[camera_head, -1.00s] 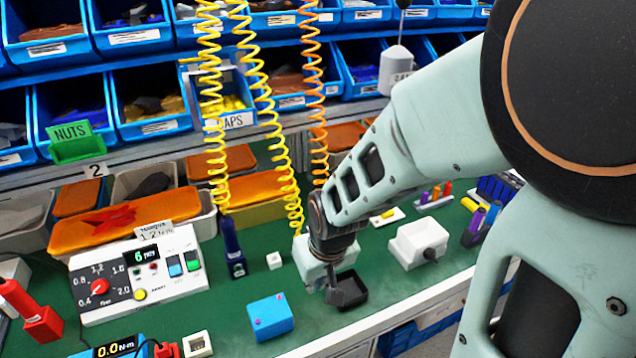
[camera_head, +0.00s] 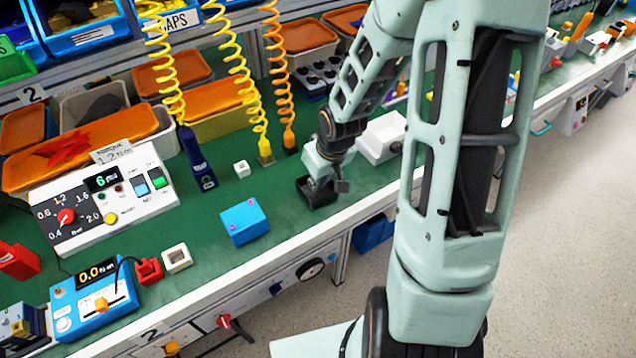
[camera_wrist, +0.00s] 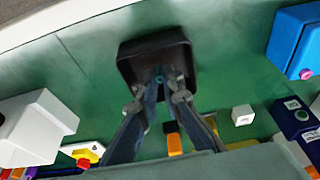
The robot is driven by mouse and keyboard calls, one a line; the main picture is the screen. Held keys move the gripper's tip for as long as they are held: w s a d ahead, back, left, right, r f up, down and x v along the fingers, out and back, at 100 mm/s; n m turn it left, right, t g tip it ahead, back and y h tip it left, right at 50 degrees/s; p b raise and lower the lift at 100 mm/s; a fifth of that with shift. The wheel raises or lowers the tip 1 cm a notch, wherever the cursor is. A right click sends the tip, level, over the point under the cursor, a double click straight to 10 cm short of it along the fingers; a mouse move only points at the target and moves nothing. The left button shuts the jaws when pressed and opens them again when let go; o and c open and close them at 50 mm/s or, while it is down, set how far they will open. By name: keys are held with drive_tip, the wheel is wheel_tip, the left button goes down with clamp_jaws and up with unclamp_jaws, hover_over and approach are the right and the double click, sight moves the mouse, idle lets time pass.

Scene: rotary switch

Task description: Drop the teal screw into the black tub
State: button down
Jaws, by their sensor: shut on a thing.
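The black tub (camera_head: 318,199) stands on the green bench near its front edge. In the wrist view the tub (camera_wrist: 130,66) lies straight ahead of the fingers. My gripper (camera_head: 336,186) is right at the tub, pointing down. In the wrist view its fingertips (camera_wrist: 160,84) close on the small teal screw (camera_wrist: 159,78), which shows over the tub's dark inside. I cannot tell how far above the tub floor the screw is. In the head view the screw is hidden.
A blue box (camera_head: 244,221) stands left of the tub and a white open box (camera_head: 383,138) behind it to the right. A small white block (camera_head: 242,169) and a dark blue tool (camera_head: 199,165) stand farther left. Coiled cords (camera_head: 277,80) hang behind.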

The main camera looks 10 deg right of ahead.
drive_tip(key=shift+f, duration=0.25)
drive_tip(key=shift+f, duration=0.1)
drive_tip(key=shift+f, duration=0.2)
drive_tip(key=c, duration=2.1)
unclamp_jaws()
drive_tip(key=shift+r, duration=0.1)
drive_tip(key=shift+r, duration=0.35)
drive_tip(key=p+v, duration=0.5)
drive_tip(key=v, duration=0.6)
drive_tip(key=shift+s+r, duration=0.2)
drive_tip(key=shift+r, duration=0.15)
